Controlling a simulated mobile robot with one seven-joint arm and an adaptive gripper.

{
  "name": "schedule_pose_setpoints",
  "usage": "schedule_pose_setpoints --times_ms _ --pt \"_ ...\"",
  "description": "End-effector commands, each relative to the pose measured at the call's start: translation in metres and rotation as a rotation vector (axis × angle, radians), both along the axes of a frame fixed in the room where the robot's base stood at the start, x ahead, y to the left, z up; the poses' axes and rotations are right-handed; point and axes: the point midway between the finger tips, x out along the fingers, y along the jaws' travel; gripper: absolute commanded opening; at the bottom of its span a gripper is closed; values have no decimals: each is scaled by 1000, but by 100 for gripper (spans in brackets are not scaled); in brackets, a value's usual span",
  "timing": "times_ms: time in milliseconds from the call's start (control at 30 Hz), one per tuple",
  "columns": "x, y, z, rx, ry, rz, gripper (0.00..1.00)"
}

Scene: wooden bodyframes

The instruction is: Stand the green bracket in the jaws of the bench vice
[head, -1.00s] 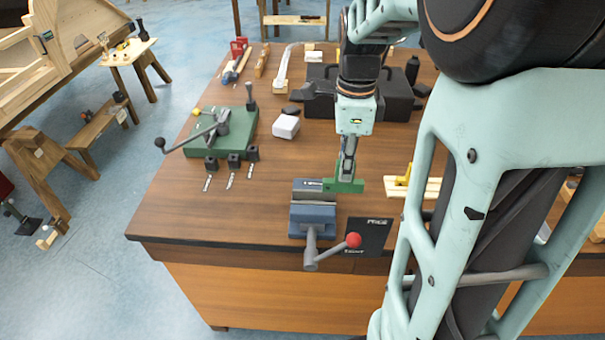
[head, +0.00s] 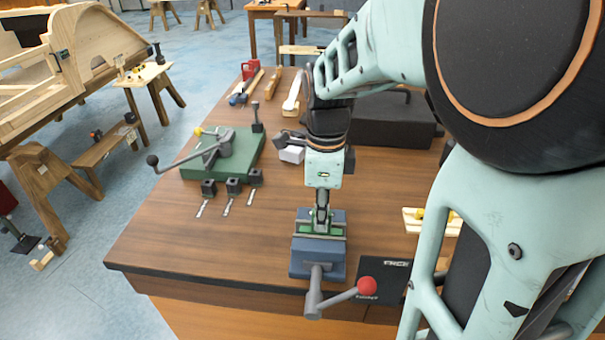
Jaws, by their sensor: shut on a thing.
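The bench vice (head: 317,258) is blue-grey and stands at the front edge of the table. Its handle has a red ball and points to the right. My gripper (head: 321,222) is directly above the vice, pointing down, and shut on the green bracket (head: 305,229). The bracket is at the vice's jaws, with a green strip showing across them. The gripper fingers hide part of the bracket. I cannot tell how deep it sits between the jaws or whether it touches them.
A green plate fixture (head: 225,160) with a long lever stands to the left, with several black blocks before it. A dark label plate (head: 396,283) lies right of the vice. A black case (head: 392,120) stands behind. The table (head: 170,235) is clear left of the vice.

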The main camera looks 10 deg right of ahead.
Motion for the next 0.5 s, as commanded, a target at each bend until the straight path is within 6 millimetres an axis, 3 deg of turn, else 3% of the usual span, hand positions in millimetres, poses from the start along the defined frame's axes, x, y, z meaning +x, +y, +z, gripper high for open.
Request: schedule_pose_setpoints --times_ms 400,433,500 --pt "0 1 -6 0 0 0 0" --pt "0 1 -6 0 0 0 15" --pt "0 1 -5 0 0 0 22"
